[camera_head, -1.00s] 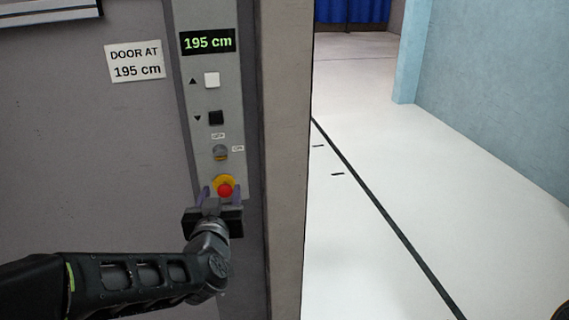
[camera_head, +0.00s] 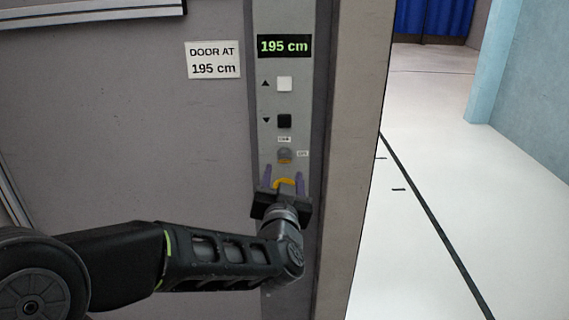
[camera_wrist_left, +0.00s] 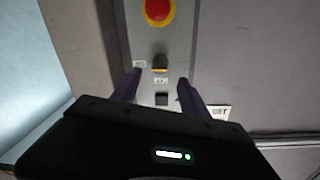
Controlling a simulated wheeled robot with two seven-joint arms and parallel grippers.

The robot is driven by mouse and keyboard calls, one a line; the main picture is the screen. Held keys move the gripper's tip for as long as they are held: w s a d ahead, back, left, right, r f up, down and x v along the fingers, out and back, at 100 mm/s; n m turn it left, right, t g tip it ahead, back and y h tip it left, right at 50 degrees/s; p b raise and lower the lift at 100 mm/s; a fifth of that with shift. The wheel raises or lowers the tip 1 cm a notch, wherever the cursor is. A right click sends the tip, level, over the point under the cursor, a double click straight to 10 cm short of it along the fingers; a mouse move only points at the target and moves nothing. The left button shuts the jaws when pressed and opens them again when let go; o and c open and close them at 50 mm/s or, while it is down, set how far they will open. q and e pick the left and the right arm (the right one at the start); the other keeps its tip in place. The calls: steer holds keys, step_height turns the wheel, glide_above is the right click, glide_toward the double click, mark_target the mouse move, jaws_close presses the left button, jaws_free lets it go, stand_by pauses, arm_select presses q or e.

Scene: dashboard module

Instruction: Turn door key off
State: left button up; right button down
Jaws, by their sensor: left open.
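The key switch (camera_head: 285,155) is a small round grey knob on the grey control panel (camera_head: 266,100), with small labels above it and to its right. In the left wrist view the key switch (camera_wrist_left: 159,65) shows a yellowish part and lies between and beyond the fingertips. My left gripper (camera_head: 283,177) is open and empty, just below the key switch in the head view; it also shows in the left wrist view (camera_wrist_left: 156,82). I see no contact with the switch. The yellow ring (camera_head: 287,182) of the stop button is mostly hidden behind the gripper. My right gripper is not in view.
A red stop button (camera_wrist_left: 158,10) sits near the key switch. Above the switch are a black down button (camera_head: 284,121), a white up button (camera_head: 284,84) and a display (camera_head: 284,46) reading 195 cm. A door sign (camera_head: 213,60) hangs left. Open floor (camera_head: 440,190) lies right.

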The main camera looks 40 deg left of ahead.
mark_target(284, 163)
arm_select(q)
steer(key=x, duration=0.6)
steer(key=shift+w+a, duration=0.15)
jaws_close()
stand_by(0.4)
